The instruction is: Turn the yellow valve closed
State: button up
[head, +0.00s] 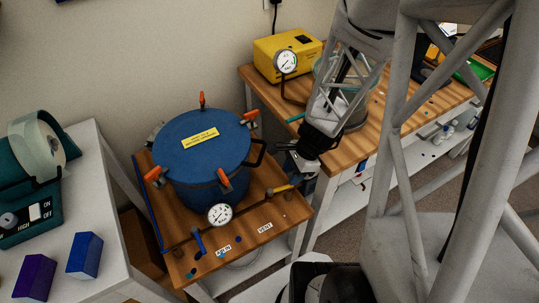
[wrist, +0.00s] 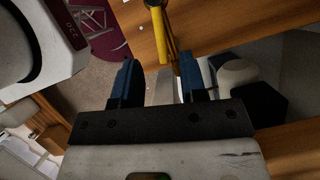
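The yellow valve handle (head: 284,189) lies on the wooden cart top by the "VENT" label, in front of the blue pressure pot (head: 203,150). In the wrist view the yellow handle (wrist: 159,36) points down the picture, its end in line with the space between my fingertips. My gripper (head: 293,168) is over the cart's right side, just above the handle. In the wrist view my gripper (wrist: 157,62) has its two blue fingers wide apart, with a clear gap on both sides of the handle's end. It grips nothing. The valve body is hard to make out.
A pressure gauge (head: 219,213) and a blue valve handle (head: 197,240) stand along the cart's front, left of the yellow handle. The pot's orange clamps (head: 225,180) stick out. A yellow box with a gauge (head: 287,55) sits on the bench behind. A white table (head: 110,250) is at left.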

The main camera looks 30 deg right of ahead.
aim_at(283, 187)
jog(key=shift+x, duration=2.65)
jog(key=shift+d, duration=0.1)
grip_shut()
